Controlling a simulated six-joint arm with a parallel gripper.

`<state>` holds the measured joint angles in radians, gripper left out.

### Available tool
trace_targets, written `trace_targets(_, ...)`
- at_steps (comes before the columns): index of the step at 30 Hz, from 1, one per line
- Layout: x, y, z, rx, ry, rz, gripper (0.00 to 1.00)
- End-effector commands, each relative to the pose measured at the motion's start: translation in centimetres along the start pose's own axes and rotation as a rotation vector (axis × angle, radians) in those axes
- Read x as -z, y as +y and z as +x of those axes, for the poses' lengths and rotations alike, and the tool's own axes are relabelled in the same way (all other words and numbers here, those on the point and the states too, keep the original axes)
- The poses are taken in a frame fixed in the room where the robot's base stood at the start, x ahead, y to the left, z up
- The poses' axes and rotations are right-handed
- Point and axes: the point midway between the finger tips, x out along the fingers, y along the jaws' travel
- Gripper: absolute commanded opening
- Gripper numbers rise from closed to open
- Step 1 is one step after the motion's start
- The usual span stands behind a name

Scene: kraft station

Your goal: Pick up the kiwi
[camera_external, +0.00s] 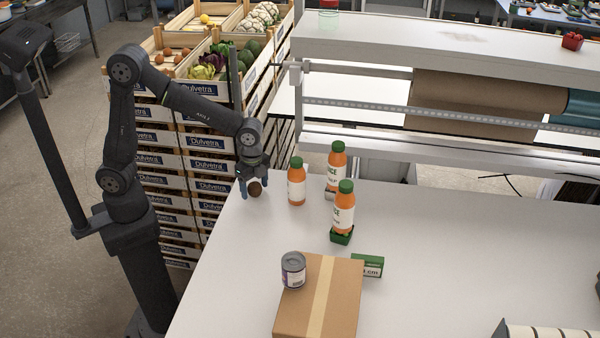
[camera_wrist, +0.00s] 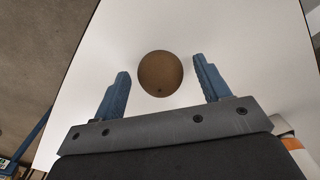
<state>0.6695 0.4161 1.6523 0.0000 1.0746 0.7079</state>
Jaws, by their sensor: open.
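The kiwi (camera_external: 255,189) is a small brown oval on the white table near its left back edge. In the wrist view the kiwi (camera_wrist: 160,74) lies ahead of and partly between the two blue fingers, with a gap on each side. My gripper (camera_external: 250,188) is open and points down at the kiwi. In the wrist view my gripper (camera_wrist: 160,85) shows its fingers spread wide and nothing held.
An orange juice bottle (camera_external: 297,186) stands just right of my gripper. Two more bottles (camera_external: 336,165) (camera_external: 343,207) stand further right. A cardboard box (camera_external: 320,305) with a can (camera_external: 293,270) on it lies in front. Stacked produce crates (camera_external: 205,165) rise behind the table's left edge.

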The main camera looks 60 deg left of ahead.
Motion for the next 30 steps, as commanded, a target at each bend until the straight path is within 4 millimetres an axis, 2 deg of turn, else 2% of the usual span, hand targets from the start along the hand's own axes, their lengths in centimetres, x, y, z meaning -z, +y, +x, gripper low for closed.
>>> trace_targets(3, -0.03, -0.01, 0.99, 0.000, 0.000, 0.000, 0.69)
trace_targets(10, -0.02, -0.03, 1.12, 0.001, 0.001, 0.000, 0.69)
trace_targets(11, -0.02, -0.03, 1.12, 0.001, 0.001, 0.000, 0.65)
trace_targets(18, -0.02, -0.03, 1.09, 0.001, 0.001, 0.000, 0.20)
trace_targets(26, -0.01, -0.04, 1.01, 0.001, 0.002, 0.000, 0.20)
trace_targets(30, 0.02, -0.06, 0.32, 0.003, 0.003, 0.000, 0.20)
